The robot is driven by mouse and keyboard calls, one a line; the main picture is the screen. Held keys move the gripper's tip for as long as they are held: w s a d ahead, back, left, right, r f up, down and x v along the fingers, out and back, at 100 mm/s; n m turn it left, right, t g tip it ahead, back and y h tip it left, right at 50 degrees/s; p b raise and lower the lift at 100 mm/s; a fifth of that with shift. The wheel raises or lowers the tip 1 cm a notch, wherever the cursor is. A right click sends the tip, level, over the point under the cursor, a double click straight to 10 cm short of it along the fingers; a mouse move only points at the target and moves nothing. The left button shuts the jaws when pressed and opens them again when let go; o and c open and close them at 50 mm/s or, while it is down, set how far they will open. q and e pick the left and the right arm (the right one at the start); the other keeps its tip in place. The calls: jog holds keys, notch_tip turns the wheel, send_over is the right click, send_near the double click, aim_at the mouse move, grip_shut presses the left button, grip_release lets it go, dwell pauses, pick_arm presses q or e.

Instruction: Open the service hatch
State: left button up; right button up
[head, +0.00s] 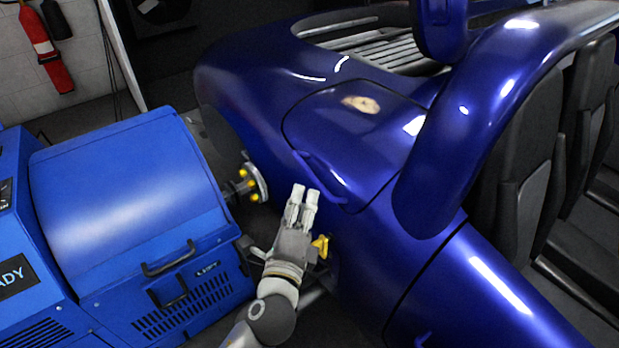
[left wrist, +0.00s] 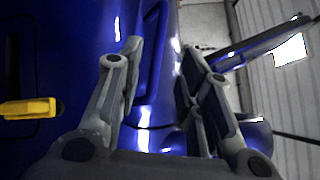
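The service hatch (head: 335,125) is a glossy blue panel on the car's body, outlined by a dark seam; it looks shut. A blue bar handle (head: 322,178) runs along its lower left edge. My left gripper (head: 305,190) is just below and left of the handle in the head view. In the left wrist view its fingers (left wrist: 157,65) are spread apart, with the blue handle (left wrist: 152,50) showing beyond and between them. I see no grip on the handle; whether a finger touches it, I cannot tell. My right gripper is not in view.
A blue dynamometer cabinet (head: 130,180) with a black handle stands left of my arm. Its hub flange (head: 258,182) with yellow parts sits close to the car. A yellow piece (head: 321,247) is beside my left wrist. A red extinguisher (head: 45,50) hangs on the back wall.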

aim_at(310, 170)
pick_arm(q)
jog(key=shift+w+d+b, duration=0.1)
jog(key=shift+w+d, duration=0.2)
jog(key=shift+w, duration=1.3)
jog(key=shift+w+d+b, duration=0.1)
jog(key=shift+w+d, duration=0.2)
jog(key=shift+w, duration=1.35)
jog(key=shift+w+d+b, duration=0.1)
jog(key=shift+w+d, duration=0.2)
jog(key=shift+w, duration=1.3)
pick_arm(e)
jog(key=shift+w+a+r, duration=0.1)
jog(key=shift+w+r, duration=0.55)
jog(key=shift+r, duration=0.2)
pick_arm(q)
grip_shut()
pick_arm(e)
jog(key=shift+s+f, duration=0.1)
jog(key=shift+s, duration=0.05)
